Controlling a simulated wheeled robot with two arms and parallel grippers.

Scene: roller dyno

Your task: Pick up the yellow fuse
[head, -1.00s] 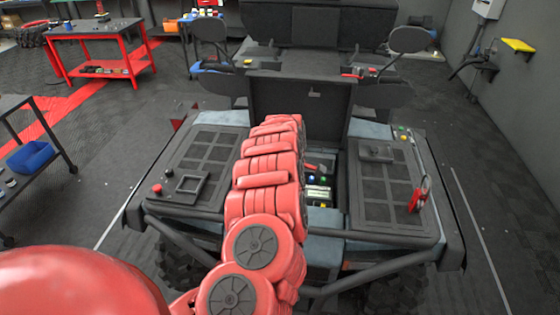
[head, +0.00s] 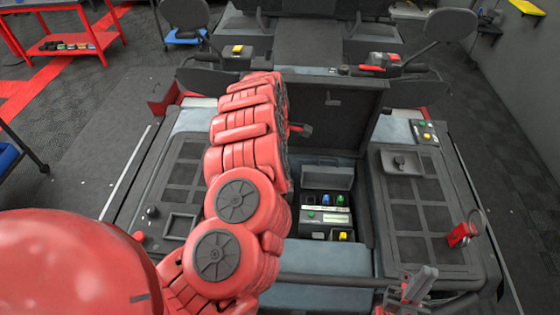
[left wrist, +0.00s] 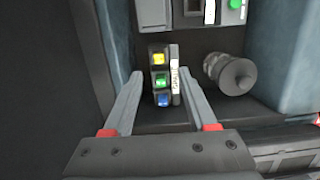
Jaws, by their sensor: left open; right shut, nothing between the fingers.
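In the left wrist view, the yellow fuse (left wrist: 159,58) sits at the top of a dark fuse block, above a green fuse (left wrist: 160,80) and a blue fuse (left wrist: 163,99). My left gripper (left wrist: 156,76) is open, with its fingers on either side of the block and nothing held. In the head view, my left arm reaches over the vehicle's open bay and its gripper is mostly hidden. A yellow piece (head: 343,236) shows in the bay; I cannot tell if it is the same fuse. My right gripper (head: 424,274) is shut and empty at the front right.
A grey cylindrical part (left wrist: 230,75) stands right of the fuse block. The bay has a raised dark lid (head: 335,115) behind it and a panel with a display (head: 325,218). A red-handled part (head: 462,234) is on the right deck. A red table (head: 70,40) stands far left.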

